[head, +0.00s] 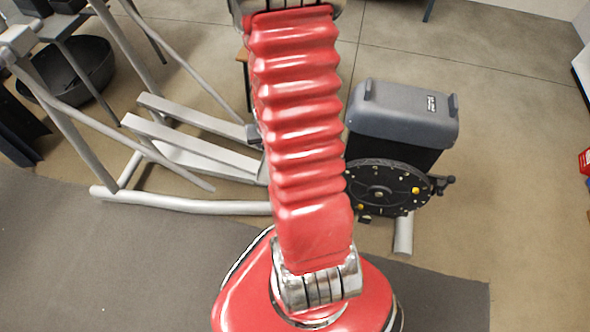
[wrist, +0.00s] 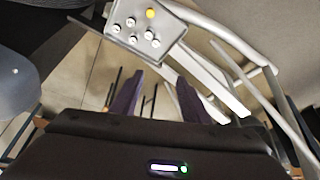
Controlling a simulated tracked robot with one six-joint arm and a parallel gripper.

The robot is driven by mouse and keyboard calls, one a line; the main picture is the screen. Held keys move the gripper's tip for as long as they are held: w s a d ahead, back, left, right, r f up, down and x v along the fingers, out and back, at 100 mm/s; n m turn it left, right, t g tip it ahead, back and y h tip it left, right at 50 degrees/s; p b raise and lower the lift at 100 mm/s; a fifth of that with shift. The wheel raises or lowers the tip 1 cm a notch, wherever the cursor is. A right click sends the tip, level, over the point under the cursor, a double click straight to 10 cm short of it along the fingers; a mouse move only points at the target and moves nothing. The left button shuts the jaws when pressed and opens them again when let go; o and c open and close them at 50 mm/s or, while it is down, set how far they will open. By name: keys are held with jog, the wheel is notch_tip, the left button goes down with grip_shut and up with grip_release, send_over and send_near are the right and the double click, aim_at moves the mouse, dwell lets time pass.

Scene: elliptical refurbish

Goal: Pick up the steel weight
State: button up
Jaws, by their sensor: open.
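My gripper (wrist: 157,88) shows in the wrist view with its two dark fingers apart and nothing between them. Beyond the fingertips, at the top, is a grey tray-like surface (wrist: 168,50) bearing several small whitish round pieces (wrist: 133,39) and one yellow round piece (wrist: 151,13). The fingers are apart from it. I cannot tell whether any of these pieces is the steel weight, and no other thing is clearly recognisable as it. In the head view my red arm fills the middle and the gripper is out of sight.
An elliptical machine with a grey frame (head: 185,205), a black flywheel (head: 385,188) and a grey-topped housing (head: 405,112) stands ahead. A dark round bin (head: 75,72) is at upper left. A dark mat (head: 120,265) covers the near floor. Floor at right is mostly clear.

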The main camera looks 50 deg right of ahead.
jog(key=s+d+f+m+g, duration=0.1)
jog(key=s+d+f+m, duration=0.1)
jog(key=s+d+f, duration=0.2)
jog(key=s+f, duration=0.3)
jog(key=f, duration=0.3)
jog(key=shift+s+d+f+h, duration=0.2)
jog(key=shift+s+f+h, duration=0.1)
jog(key=shift+f, duration=0.05)
jog(key=shift+f, duration=0.1)
jog(key=shift+x, duration=4.2)
jog(key=shift+f, duration=0.1)
jog(key=shift+x, duration=2.55)
jog(key=shift+a, duration=0.1)
jog(key=shift+c, duration=0.5)
grip_shut()
